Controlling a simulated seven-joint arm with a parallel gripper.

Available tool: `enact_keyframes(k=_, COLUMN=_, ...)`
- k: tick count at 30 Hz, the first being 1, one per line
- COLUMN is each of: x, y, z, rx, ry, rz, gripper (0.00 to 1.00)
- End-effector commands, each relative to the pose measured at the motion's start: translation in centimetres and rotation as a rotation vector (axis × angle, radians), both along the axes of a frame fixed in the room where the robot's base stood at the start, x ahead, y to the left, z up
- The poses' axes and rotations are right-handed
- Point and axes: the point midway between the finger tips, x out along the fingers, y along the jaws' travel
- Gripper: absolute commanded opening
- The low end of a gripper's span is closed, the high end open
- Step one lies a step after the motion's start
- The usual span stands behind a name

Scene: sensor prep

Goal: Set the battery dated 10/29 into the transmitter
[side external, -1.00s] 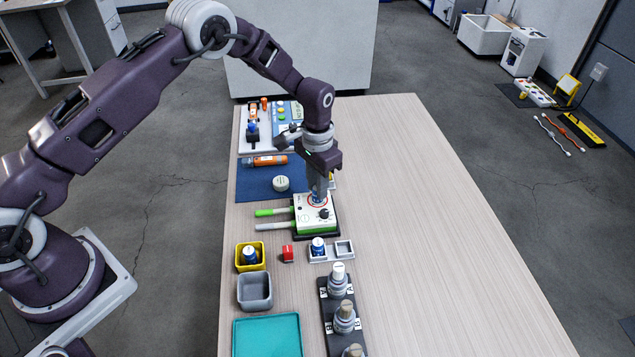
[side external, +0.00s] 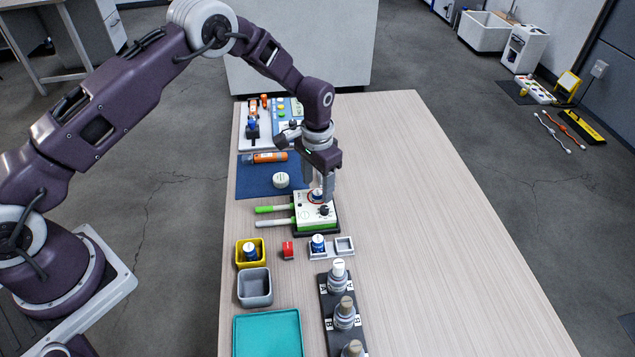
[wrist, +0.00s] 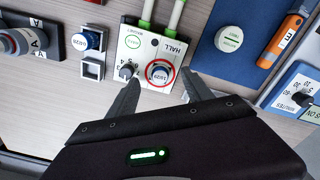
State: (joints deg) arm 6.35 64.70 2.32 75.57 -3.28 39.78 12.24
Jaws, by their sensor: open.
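The white transmitter (side external: 302,214) sits on the table, marked HALL in the wrist view (wrist: 133,48), with two green-based rods at one side. A round battery (wrist: 160,74) with a blue-edged pale top stands upright inside the red ring on the transmitter; its small label appears to read 10/29. My gripper (side external: 318,192) is over the transmitter, its fingers spread apart on either side of the battery. In the wrist view my gripper (wrist: 160,84) shows open, with gaps between fingertips and battery. How deep the battery sits is unclear.
Another blue battery (side external: 318,242) stands in one slot of a white holder (side external: 331,257); the other slot is empty. A yellow bin (side external: 239,264) holds a blue battery (side external: 250,253). The table's right side is clear.

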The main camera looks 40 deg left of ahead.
Motion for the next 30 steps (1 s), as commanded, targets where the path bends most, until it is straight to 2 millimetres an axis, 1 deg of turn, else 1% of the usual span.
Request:
enact_keyframes(k=8, x=0.0, y=0.0, z=0.1, rx=0.000, ry=0.000, rz=0.000, gripper=0.59)
enact_keyframes(k=23, x=0.0, y=0.0, z=1.2, rx=0.000, ry=0.000, rz=0.000, gripper=0.59)
enact_keyframes(k=26, x=0.0, y=0.0, z=1.8, rx=0.000, ry=-0.001, rz=0.000, gripper=0.59)
enact_keyframes(k=30, x=0.0, y=0.0, z=3.1, rx=0.000, ry=-0.001, rz=0.000, gripper=0.59)
